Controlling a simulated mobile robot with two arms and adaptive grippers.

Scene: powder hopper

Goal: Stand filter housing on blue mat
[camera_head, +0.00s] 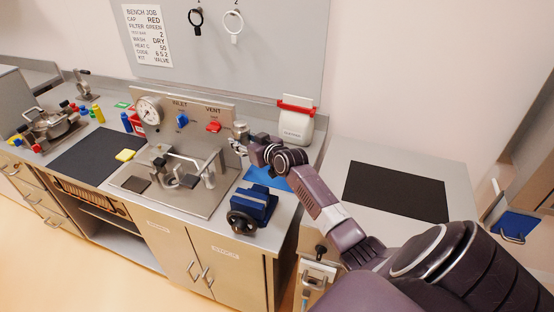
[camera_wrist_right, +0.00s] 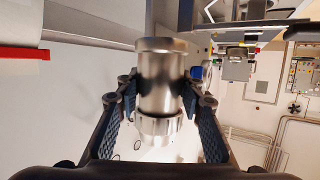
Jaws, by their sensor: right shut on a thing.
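The filter housing (camera_wrist_right: 160,70), a shiny steel cylinder with a wider ribbed collar at one end, sits between the two finger pads of my right gripper (camera_wrist_right: 160,95) in the right wrist view. In the head view the right gripper (camera_head: 244,143) is above the bench near the steel panel, with the small steel housing (camera_head: 239,130) at its tip. The blue mat (camera_head: 258,175) lies on the bench below my right wrist, partly hidden by my arm and the blue vise. I cannot tell the housing's exact tilt. My left gripper is not in view.
A blue vise (camera_head: 252,204) with a black handwheel stands at the bench's front edge by the mat. A white container with a red clip (camera_head: 296,121) stands behind my wrist. The steel fixture with handles (camera_head: 185,170) is to the left. A black mat (camera_head: 396,190) on the right bench is bare.

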